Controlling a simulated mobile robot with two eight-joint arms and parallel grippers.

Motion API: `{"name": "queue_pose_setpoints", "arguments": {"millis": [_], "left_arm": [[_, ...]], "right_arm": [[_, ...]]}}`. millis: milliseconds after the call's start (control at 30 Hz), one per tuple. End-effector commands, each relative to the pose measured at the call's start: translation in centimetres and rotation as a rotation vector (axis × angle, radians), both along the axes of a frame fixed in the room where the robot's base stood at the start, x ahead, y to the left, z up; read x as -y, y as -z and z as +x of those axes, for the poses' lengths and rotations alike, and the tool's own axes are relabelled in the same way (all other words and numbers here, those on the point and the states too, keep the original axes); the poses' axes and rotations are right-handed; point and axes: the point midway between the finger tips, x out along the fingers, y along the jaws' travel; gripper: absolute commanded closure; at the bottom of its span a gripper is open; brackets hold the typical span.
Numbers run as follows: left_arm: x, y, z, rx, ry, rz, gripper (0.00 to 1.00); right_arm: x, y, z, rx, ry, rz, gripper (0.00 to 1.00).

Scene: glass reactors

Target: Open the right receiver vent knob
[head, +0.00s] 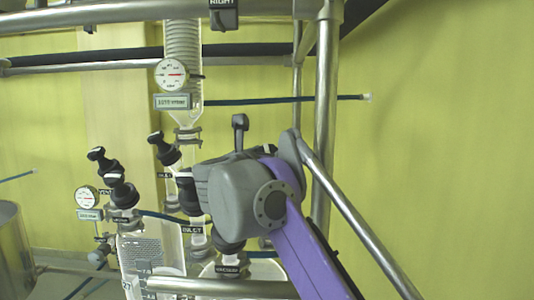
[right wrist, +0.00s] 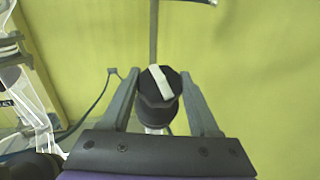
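In the right wrist view a black round knob (right wrist: 158,90) with a pale bar across its top stands between the two fingers of my right gripper (right wrist: 160,74). I cannot read a label on this knob. In the head view my right gripper (head: 236,185) is over the right-hand glass vessel (head: 265,270) and hides most of the fittings there. A black fitting (head: 229,246) with a small label shows below it. My left gripper is not in view.
Black-knobbed valves (head: 163,150) stand left of my right gripper, close to it. A second vessel (head: 150,260) is further left. A gauge (head: 171,74) and glass column (head: 182,45) rise behind. A steel post (head: 325,110) and diagonal rail (head: 350,205) stand at right.

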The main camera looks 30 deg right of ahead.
Motion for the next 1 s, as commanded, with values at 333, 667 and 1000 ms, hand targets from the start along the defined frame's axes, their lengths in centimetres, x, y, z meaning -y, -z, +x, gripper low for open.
{"name": "queue_pose_setpoints", "arguments": {"millis": [333, 667, 1000], "left_arm": [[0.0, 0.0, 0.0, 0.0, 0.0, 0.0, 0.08], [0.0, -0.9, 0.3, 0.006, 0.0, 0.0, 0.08], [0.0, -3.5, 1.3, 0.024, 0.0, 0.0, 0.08]], "right_arm": [[0.0, 0.0, 0.0, -0.001, -0.002, -0.001, 0.94], [0.2, -0.2, -0.2, -0.042, -0.105, -0.046, 0.94], [0.2, -0.4, -0.2, -0.119, -0.305, -0.13, 0.94]]}}
